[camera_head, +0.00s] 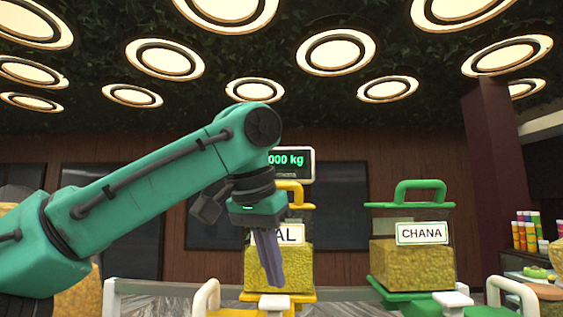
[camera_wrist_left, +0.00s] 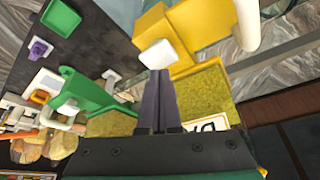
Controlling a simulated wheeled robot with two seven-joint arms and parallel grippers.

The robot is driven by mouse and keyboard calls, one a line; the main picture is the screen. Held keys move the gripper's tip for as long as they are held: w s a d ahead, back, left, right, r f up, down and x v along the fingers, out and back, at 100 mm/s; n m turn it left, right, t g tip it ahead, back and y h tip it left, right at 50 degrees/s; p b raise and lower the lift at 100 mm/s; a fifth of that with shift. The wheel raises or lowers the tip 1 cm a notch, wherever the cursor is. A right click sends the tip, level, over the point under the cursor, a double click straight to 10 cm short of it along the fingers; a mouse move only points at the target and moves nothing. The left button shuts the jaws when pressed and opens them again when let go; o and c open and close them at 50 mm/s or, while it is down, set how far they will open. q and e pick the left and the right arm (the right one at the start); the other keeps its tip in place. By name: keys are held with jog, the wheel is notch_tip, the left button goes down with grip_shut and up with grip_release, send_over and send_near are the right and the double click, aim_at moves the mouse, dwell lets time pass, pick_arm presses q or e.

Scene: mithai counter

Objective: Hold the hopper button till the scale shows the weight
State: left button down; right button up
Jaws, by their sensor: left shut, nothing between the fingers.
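A yellow hopper (camera_head: 291,263) full of yellow grains stands in the middle of the head view, its label ending in "AL". A white button block (camera_head: 272,301) sits at its front base; it also shows in the left wrist view (camera_wrist_left: 157,53). The scale display (camera_head: 298,163) above reads "000 kg" in green, its left part hidden by my arm. My left gripper (camera_head: 275,284) is shut and empty, pointing down in front of the hopper. In the left wrist view its fingertips (camera_wrist_left: 160,74) reach the block's edge; I cannot tell whether they touch. My right gripper is not in view.
A green hopper (camera_head: 412,263) labelled CHANA stands to the right, with its own white block (camera_head: 452,299). White rounded rails flank the front. Colourful tubes (camera_head: 526,233) and food stand at far right.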

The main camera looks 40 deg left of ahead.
pick_arm(q)
jog(key=shift+s, duration=0.1)
dwell(0.3)
jog(key=shift+f, duration=0.1)
jog(key=shift+f+b, duration=0.85)
jog(key=shift+f, duration=0.5)
jog(key=shift+r, duration=0.2)
dwell(1.1)
notch_tip(320, 180, up, 3)
jog(key=p, duration=0.3)
jog(key=shift+p, duration=0.35)
jog(key=shift+f, duration=0.25)
dwell(3.8)
